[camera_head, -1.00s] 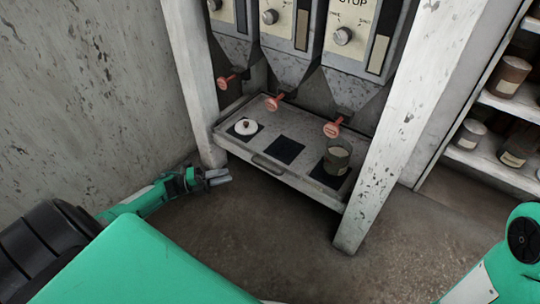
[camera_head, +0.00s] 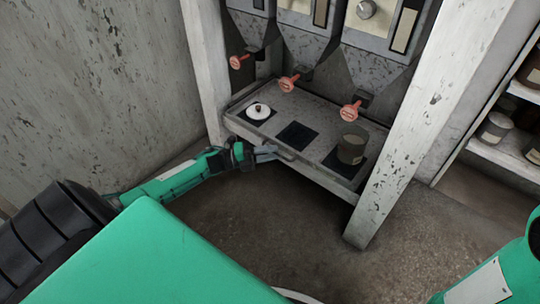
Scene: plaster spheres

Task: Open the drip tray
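The drip tray (camera_head: 322,152) is a grey, worn drawer-like shelf under the dispensers, with three dark square pads on top. Its curved handle (camera_head: 284,154) sits on the front face, left of the middle. My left gripper (camera_head: 268,153) is at the left end of this handle, fingers pointing right towards it. The fingers look slightly apart, but whether they are around the handle or only beside it cannot be told. My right gripper is out of view.
Several red-handled levers (camera_head: 289,83) stick out above the tray. A white post (camera_head: 412,118) stands at the tray's right end and another (camera_head: 205,70) at its left. Shelves with jars (camera_head: 495,127) are at the far right. The floor before the tray is clear.

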